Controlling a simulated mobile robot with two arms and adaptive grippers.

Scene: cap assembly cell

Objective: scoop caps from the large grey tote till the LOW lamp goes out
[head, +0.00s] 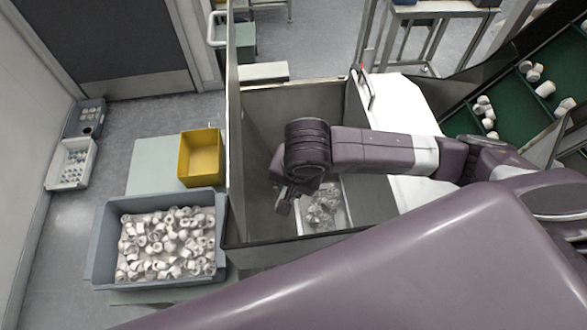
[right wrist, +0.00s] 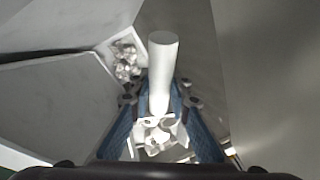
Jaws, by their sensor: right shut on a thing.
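The large grey tote (head: 97,244) stands left of the hopper in the head view, with many white caps (head: 165,243) in it. My right gripper (head: 284,200) is over the steel hopper (head: 262,110). In the right wrist view its blue fingers (right wrist: 160,100) are shut on a white cylindrical handle (right wrist: 163,52), which looks like the scoop's. White caps (right wrist: 155,134) show past the fingers; I cannot tell whether they lie in a scoop or below it. More caps (head: 322,207) show low in the hopper. A small red spot (head: 360,67) shows by the hopper's back corner; I cannot read a label. My left gripper is out of view.
A yellow bin (head: 201,157) stands behind the tote on a pale green surface (head: 150,165). The hopper's walls rise around my right gripper. A green cleated conveyor (head: 520,95) with caps is at the right. Smaller bins (head: 70,165) sit on the floor at left.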

